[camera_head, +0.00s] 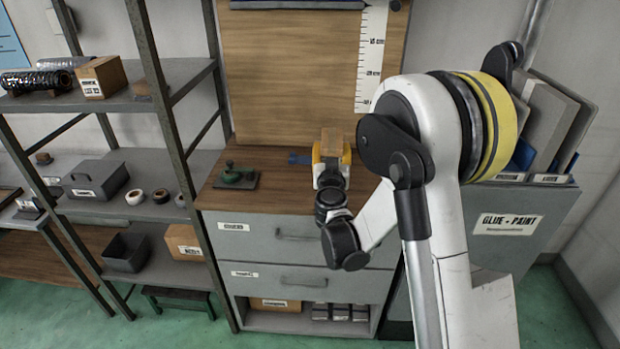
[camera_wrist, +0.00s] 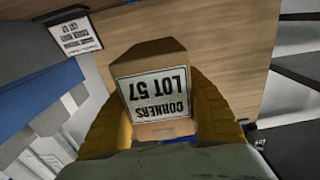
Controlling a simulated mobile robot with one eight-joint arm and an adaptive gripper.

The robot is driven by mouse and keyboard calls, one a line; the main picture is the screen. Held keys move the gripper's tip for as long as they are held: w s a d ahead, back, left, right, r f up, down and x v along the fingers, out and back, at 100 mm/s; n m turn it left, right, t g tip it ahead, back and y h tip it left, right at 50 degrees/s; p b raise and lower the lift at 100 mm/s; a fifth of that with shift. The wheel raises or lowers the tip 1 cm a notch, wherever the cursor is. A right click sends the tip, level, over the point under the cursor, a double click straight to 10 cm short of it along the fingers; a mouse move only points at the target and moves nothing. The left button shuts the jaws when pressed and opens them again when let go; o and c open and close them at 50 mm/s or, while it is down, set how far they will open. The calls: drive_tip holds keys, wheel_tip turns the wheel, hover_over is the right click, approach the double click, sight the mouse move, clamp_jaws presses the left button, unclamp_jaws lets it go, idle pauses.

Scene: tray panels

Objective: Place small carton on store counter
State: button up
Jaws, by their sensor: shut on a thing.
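The small carton (camera_wrist: 152,90) is brown cardboard with a white label reading "CORNERS LOT 57", upside down in the wrist view. My gripper (camera_wrist: 155,115) is shut on it, with a yellow finger against each side. In the head view the carton (camera_head: 331,141) shows as a small brown block between the yellow fingers of my gripper (camera_head: 330,152). The store counter (camera_head: 273,165) is a wooden top on a grey drawer cabinet. The held carton appears in front of the wooden back panel, over the counter's right part; its height above the top is unclear. My arm hides the counter's right end.
Left is a metal shelf (camera_head: 188,80) with another carton (camera_head: 101,77). A grey bin (camera_head: 520,225) of folders stands right. The counter's middle front looks clear.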

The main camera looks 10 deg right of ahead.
drive_tip(key=w+a+f, duration=0.1)
drive_tip(key=a, duration=0.1)
drive_tip(key=w+a+f+b, duration=0.1)
drive_tip(key=a+f, duration=0.1)
drive_tip(key=w+a+f+b, duration=0.1)
drive_tip(key=a, duration=0.1)
drive_tip(key=shift+w+a+f, duration=0.3)
drive_tip(key=shift+w+f, duration=0.05)
drive_tip(key=shift+w, duration=0.05)
wheel_tip(320, 180, down, 4)
drive_tip(key=b, duration=0.3)
drive_tip(key=shift+f, duration=0.1)
drive_tip(key=o, duration=1.4)
drive_tip(key=shift+c, duration=0.2)
